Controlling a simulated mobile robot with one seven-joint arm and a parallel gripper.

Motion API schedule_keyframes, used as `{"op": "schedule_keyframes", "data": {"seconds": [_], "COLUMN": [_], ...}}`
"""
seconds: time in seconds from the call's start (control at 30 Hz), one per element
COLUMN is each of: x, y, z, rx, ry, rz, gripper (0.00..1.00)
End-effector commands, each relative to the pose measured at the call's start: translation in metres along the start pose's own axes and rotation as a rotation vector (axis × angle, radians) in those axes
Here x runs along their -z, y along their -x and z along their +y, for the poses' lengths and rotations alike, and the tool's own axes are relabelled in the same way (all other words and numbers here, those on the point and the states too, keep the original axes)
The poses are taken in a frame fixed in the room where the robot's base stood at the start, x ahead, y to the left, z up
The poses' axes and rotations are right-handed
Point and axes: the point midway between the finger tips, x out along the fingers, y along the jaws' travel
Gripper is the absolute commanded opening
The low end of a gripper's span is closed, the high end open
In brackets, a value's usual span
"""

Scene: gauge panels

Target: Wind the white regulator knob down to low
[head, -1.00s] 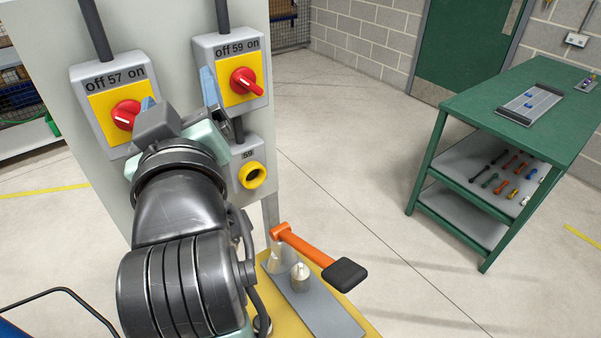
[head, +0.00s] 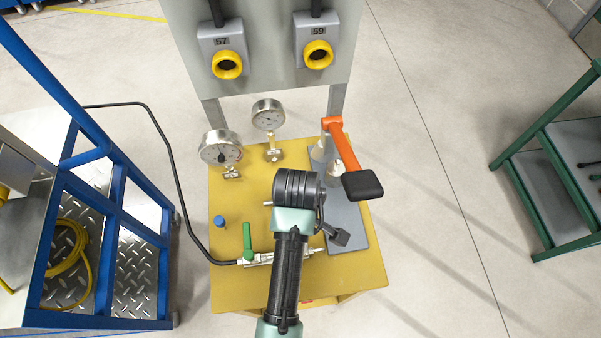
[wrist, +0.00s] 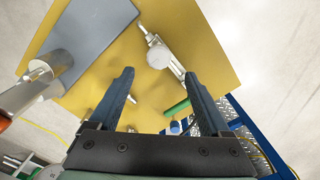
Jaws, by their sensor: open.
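The white regulator knob (wrist: 160,55) shows in the wrist view as a pale round cap on a silver fitting over the yellow board (wrist: 190,30). It lies beyond and roughly between the fingertips, apart from them. In the head view my arm hides the knob; part of the silver pipework (head: 258,259) shows beside the arm, over the yellow board (head: 235,290). My gripper (wrist: 159,75) is open and empty, its two dark fingers apart. In the head view its fingertips are hidden or cannot be made out.
A green valve handle (head: 247,240) and a blue knob (head: 220,222) stand left of my arm. Two gauges (head: 221,149) (head: 268,115) stand behind. An orange lever (head: 345,150) with a black end overhangs the grey plate (head: 347,215). A blue cart (head: 100,215) stands left.

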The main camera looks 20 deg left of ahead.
Motion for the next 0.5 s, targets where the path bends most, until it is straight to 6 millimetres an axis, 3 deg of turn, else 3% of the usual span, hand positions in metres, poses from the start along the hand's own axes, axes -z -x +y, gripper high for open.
{"op": "schedule_keyframes", "data": {"seconds": [0.23, 0.5], "x": [-0.001, 0.0], "y": [-0.048, -0.07], "z": [0.0, 0.001], "rx": [0.002, -0.002], "ry": [-0.001, -0.002], "rz": [-0.001, 0.001], "gripper": [0.81, 0.81]}}
